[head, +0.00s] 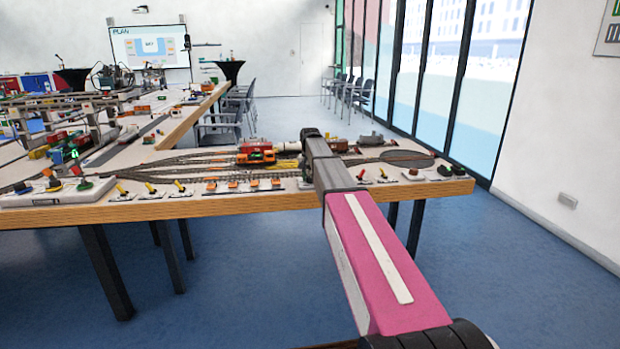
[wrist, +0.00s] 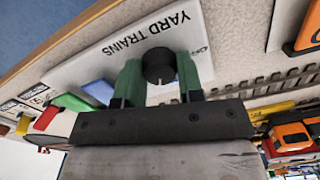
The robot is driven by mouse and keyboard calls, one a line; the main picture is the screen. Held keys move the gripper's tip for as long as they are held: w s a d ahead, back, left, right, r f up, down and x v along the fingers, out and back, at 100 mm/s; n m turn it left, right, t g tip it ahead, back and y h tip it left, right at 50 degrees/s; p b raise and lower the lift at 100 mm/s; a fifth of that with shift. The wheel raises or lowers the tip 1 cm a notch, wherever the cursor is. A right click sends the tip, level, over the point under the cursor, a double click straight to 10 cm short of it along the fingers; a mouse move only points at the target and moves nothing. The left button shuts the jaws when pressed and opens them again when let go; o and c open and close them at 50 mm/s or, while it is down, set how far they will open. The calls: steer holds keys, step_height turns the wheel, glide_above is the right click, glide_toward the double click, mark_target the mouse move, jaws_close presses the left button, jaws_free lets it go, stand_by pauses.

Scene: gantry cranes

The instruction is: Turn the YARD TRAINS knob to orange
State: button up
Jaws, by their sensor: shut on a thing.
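The YARD TRAINS knob (wrist: 158,65) is round and black, on a white plate (wrist: 95,63) lettered YARD TRAINS in the wrist view. A short pale mark on the knob points toward the bottom of that picture. My gripper (wrist: 160,76) is shut on the knob, with one green finger on each side of it. A small label at the plate's right is partly cut off and unreadable. In the head view my arm reaches over the table's near edge and hides the knob and the fingertips.
Green (wrist: 75,102), blue (wrist: 99,91) and red (wrist: 47,117) pieces lie left of the fingers. Orange pieces (wrist: 290,136) stand at the right. Tracks and a red-orange train (head: 256,152) fill the table (head: 215,206). Small levers line its front edge. Floor is clear at right.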

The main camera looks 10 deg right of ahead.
mark_target(310, 177)
steer(key=m, duration=0.5)
steer(key=shift+m, duration=0.3)
steer(key=m, duration=0.5)
stand_by(0.4)
steer(key=o, duration=0.9)
step_height(310, 177, up, 11)
steer(key=shift+f, duration=0.1)
